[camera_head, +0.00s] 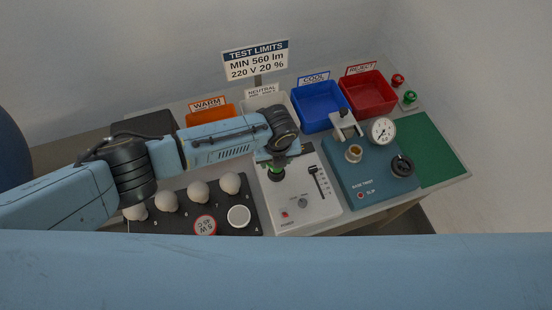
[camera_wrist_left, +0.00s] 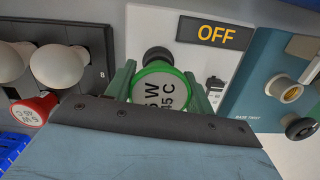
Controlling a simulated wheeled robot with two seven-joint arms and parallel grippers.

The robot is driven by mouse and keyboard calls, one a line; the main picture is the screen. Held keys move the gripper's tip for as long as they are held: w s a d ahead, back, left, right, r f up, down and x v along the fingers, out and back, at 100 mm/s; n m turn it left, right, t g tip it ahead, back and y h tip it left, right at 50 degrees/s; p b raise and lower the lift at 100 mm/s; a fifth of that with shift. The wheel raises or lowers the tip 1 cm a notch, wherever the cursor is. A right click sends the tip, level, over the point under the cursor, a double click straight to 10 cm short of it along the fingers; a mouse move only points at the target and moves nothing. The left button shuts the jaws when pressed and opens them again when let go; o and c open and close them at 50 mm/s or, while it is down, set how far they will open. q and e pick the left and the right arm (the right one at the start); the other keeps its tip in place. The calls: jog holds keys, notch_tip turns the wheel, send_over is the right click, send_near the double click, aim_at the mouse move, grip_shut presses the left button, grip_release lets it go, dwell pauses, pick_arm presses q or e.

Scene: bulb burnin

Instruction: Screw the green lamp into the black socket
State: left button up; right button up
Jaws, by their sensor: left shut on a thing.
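The green lamp (camera_wrist_left: 165,86) has a green rim and a grey face with dark print. In the left wrist view it sits between the two fingers of my left gripper (camera_wrist_left: 161,88), which is shut on it. In the head view a bit of green lamp (camera_head: 276,169) shows under the wrist, over the white tester. A round black part, seemingly the black socket (camera_wrist_left: 157,54), shows just beyond the lamp's rim; the lamp hides part of it. I cannot tell whether the lamp's base is in the socket. My right gripper is not in view.
The white tester (camera_head: 312,208) has a slider, a knob and a display reading OFF (camera_wrist_left: 218,33). Left of it is a black tray (camera_head: 180,205) with white bulbs and a red-rimmed lamp (camera_head: 205,225). Right is a teal twist device (camera_head: 378,188). Colored bins, including a blue one (camera_head: 320,117), stand behind.

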pick_arm(q)
jog(key=m, duration=0.3)
jog(key=m+b, duration=0.1)
jog(key=shift+s+a+f+m, duration=0.15)
jog(key=shift+s+f+m, duration=0.05)
jog(key=shift+f+m, duration=0.1)
jog(key=m+b, duration=0.1)
jog(key=m, duration=0.3)
jog(key=shift+f+h+b, duration=0.1)
jog(key=shift+h+b, duration=0.3)
jog(key=m+b, duration=0.3)
jog(key=m, duration=0.2)
jog(key=shift+s+m+g, duration=0.1)
jog(key=shift+m+g, duration=0.2)
jog(key=shift+g, duration=0.1)
jog(key=shift+f+m+b, duration=0.1)
jog(key=shift+m+b, duration=0.2)
jog(key=shift+b, duration=0.35)
jog(key=o, duration=1.1)
jog(key=shift+r+h, duration=0.3)
jog(key=shift+r, duration=0.1)
jog(key=shift+d, duration=0.25)
jog(key=shift+r, duration=0.1)
